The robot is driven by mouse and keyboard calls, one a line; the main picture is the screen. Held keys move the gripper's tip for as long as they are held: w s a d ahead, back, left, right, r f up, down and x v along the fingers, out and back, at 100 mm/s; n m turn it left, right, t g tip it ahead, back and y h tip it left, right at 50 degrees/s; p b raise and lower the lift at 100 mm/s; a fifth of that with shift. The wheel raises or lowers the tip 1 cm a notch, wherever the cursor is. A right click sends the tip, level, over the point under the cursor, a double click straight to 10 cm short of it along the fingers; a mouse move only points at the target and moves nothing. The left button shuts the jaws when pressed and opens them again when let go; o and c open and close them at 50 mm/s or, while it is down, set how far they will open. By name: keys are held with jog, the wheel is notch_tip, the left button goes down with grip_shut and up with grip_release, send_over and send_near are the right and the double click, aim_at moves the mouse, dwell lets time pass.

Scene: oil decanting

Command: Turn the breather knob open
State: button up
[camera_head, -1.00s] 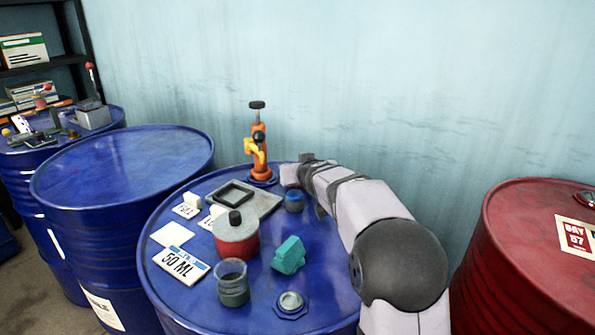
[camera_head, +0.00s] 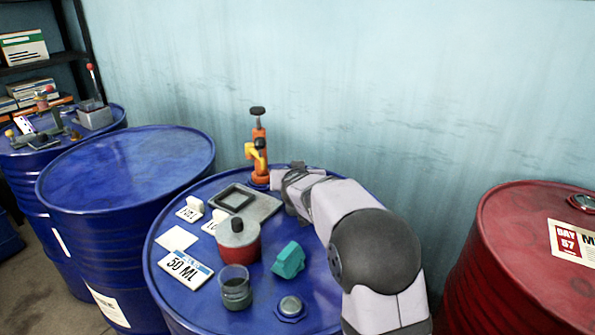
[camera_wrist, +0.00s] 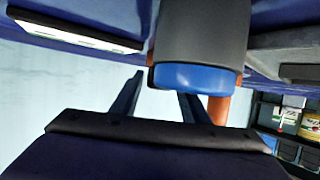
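No part is marked as the breather knob. A dark grey cylinder with a blue end (camera_wrist: 198,75) is large and close in the wrist view and is the likely one. It is hidden behind my arm in the head view. My gripper (camera_wrist: 160,86) has its two dark fingers apart, with nothing seen between them. The cylinder overlaps the right fingertip in the picture; I cannot tell whether they touch. In the head view my arm reaches over the blue drum (camera_head: 206,325), close to the orange hand pump (camera_head: 260,160) with its yellow spout; its fingertips are not clear there.
A red drum (camera_head: 500,260) stands right. The wall is behind.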

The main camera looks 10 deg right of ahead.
jog(key=shift+o, duration=0.3)
jog(key=shift+r, duration=0.1)
jog(key=shift+s+a+r, duration=0.1)
jog(key=shift+s+r, duration=0.1)
jog(key=shift+s, duration=0.2)
jog(key=shift+p+v, duration=0.4)
jog(key=shift+v, duration=2.8)
